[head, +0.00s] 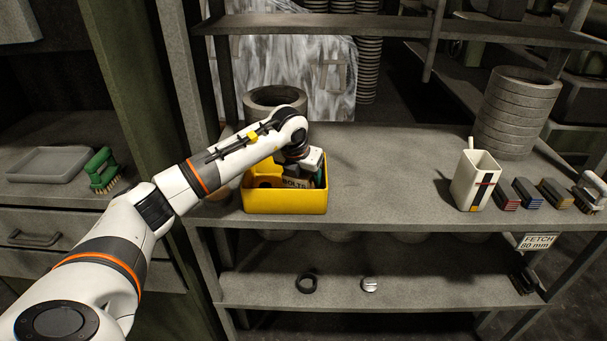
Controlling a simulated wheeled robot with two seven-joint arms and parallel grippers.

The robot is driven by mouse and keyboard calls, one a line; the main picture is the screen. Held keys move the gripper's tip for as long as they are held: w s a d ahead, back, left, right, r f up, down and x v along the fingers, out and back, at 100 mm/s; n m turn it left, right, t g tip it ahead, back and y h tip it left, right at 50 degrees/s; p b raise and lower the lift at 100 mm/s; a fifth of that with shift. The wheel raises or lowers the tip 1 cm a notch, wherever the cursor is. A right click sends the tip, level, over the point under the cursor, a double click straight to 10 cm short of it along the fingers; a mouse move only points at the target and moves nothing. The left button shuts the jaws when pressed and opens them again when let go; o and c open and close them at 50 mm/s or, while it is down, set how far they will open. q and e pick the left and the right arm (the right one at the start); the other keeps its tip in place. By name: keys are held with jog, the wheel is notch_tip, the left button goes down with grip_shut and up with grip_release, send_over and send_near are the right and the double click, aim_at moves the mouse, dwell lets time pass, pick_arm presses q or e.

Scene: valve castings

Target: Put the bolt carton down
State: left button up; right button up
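The bolt carton (295,183) is a small greyish box with "BOLTS" printed on it. It shows inside the yellow bin (285,204) on the shelf top, partly hidden by the bin's front wall and my gripper. My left gripper (308,164) reaches down into the bin from above, right at the carton. Its fingertips are hidden, so I cannot tell whether they grip the carton or whether the carton touches the bin floor. My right gripper is not in view.
A dark round pot (275,97) stands behind the bin. To the right are a white holder (476,181), several small striped blocks (527,193) and a stack of grey rings (515,112). The shelf top between bin and holder is clear. An upper shelf (400,27) spans above.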

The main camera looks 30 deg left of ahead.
pick_arm(q)
jog(key=o, duration=1.4)
jog(key=b+v, duration=0.1)
jog(key=v, duration=1.1)
jog(key=shift+b, duration=0.4)
